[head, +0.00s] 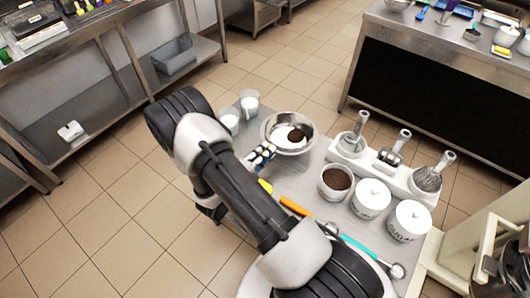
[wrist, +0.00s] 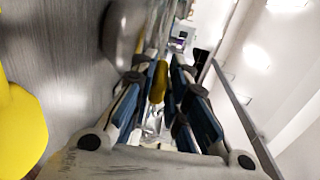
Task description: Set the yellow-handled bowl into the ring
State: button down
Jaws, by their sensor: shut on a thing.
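My gripper (wrist: 165,75) is shut on a slim yellow handle (wrist: 158,82), seen between its blue-padded fingers in the wrist view. I take it as the handle of the yellow-handled bowl; the bowl part cannot be made out. In the head view my gripper (head: 263,155) is beside the left front of a steel mixing bowl (head: 288,130) holding white and dark brown contents. My arm covers much of the table there. I cannot make out the ring in either view.
A yellow object (head: 265,187) shows beside my arm; a large yellow shape (wrist: 20,120) fills the wrist view's left edge.

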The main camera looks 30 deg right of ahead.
jog(key=c, duration=1.5)
grip_release()
jog(key=shift+f, duration=0.15)
jog(key=v, duration=1.2)
